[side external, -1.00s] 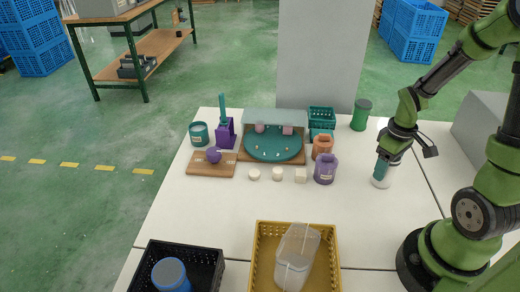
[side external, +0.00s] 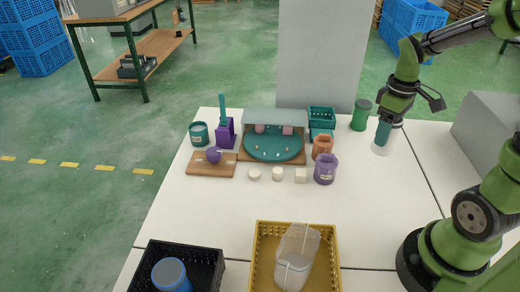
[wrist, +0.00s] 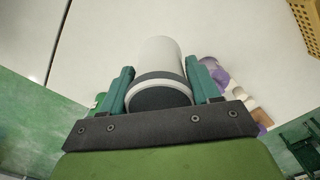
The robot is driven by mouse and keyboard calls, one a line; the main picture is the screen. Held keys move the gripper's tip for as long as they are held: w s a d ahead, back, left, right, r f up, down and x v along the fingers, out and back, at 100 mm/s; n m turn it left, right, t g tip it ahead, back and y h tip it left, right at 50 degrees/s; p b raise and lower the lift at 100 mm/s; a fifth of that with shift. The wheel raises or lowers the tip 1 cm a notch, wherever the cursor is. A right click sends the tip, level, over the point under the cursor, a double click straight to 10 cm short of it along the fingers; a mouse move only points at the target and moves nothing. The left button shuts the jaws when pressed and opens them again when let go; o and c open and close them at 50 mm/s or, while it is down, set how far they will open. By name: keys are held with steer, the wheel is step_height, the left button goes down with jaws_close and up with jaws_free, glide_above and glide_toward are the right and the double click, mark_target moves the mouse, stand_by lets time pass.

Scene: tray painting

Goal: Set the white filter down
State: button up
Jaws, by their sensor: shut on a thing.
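The white filter (wrist: 160,55) is a white cylinder with a dark end, seen in the wrist view between my two teal fingers. My gripper (wrist: 160,85) is shut on it. In the side external view the white filter (side external: 381,148) hangs below my gripper (side external: 384,133) at the right back of the white table, right of the green canister. Whether its lower end touches the table I cannot tell.
A green canister (side external: 361,115) stands just left of my gripper. A purple jar (side external: 325,169), an orange jar (side external: 322,146) and a teal round tray (side external: 272,144) stand further left. A yellow crate (side external: 262,270) is at the front. The table's right middle is clear.

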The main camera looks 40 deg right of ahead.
steer(key=w+a+r+n, duration=0.1)
steer(key=w+a+n, duration=1.1)
steer(key=w+a, duration=0.7)
steer(key=a+f+n, duration=0.1)
steer(key=a+n, duration=0.6)
steer(key=a, duration=1.3)
steer(key=shift+s+a+f, duration=0.1)
steer(key=shift+a+f, duration=0.1)
steer(key=shift+f, duration=1.5)
steer(key=shift+s+a+f, duration=0.1)
steer(key=shift+a+f, duration=0.1)
steer(key=shift+f, duration=1.55)
steer(key=shift+a+f, duration=0.2)
steer(key=shift+f, duration=1.5)
steer(key=shift+f, duration=0.1)
steer(key=o, duration=1.1)
steer(key=shift+o, duration=0.2)
